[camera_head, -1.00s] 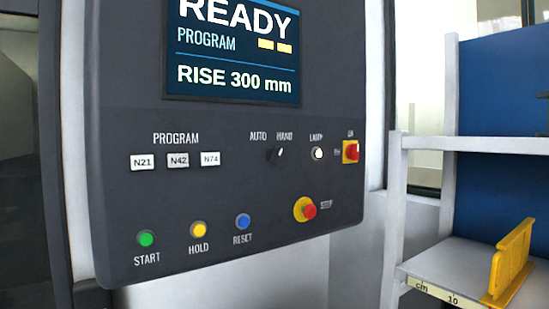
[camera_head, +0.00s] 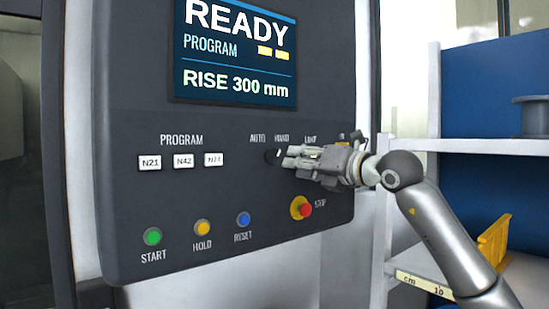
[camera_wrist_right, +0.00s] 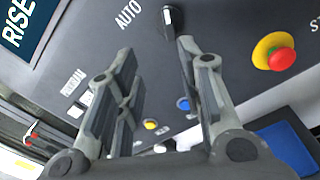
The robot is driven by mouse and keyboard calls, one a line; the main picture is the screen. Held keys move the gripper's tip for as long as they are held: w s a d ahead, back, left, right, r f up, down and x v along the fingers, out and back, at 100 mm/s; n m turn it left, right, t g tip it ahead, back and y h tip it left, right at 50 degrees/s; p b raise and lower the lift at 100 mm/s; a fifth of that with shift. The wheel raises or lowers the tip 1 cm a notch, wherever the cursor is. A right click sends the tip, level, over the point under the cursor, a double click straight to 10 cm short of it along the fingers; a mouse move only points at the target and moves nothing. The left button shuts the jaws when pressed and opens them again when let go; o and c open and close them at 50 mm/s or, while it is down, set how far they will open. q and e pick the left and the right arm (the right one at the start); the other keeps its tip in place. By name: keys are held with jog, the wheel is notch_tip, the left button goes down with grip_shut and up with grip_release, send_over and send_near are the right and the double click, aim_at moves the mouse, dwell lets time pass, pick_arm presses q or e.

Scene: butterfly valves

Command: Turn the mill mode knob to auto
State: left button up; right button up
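The mode knob (camera_head: 270,156) is a small black knob on the dark control panel, below the AUTO and HAND labels. Its white mark sits on the HAND side. In the right wrist view the knob (camera_wrist_right: 173,18) is near the top, just beyond the fingertips. My right gripper (camera_head: 292,157) reaches in from the right, its fingers pointing at the knob from close by. In the wrist view the two fingers of the right gripper (camera_wrist_right: 157,48) are spread, with nothing held between them. The exact gap to the knob is hard to judge. My left gripper is not in view.
The red stop button (camera_head: 304,210) on its yellow base is below my right gripper. Green START (camera_head: 152,236), yellow HOLD (camera_head: 203,228) and blue RESET (camera_head: 243,219) buttons line the lower panel. A shelf (camera_head: 480,146) stands right. My gripper covers the lamp knob.

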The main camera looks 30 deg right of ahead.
aim_at(278, 156)
jog(key=shift+m+h, duration=0.3)
jog(key=shift+h, duration=0.2)
jog(key=w+p, duration=0.1)
jog(key=w, duration=0.2)
jog(key=w+p, duration=0.2)
jog(key=w, duration=0.1)
jog(key=w+d+r+p, duration=0.1)
jog(key=w+p, duration=0.1)
jog(key=w, duration=0.1)
jog(key=shift+w+f, duration=0.15)
jog(key=shift+w, duration=0.45)
grip_shut()
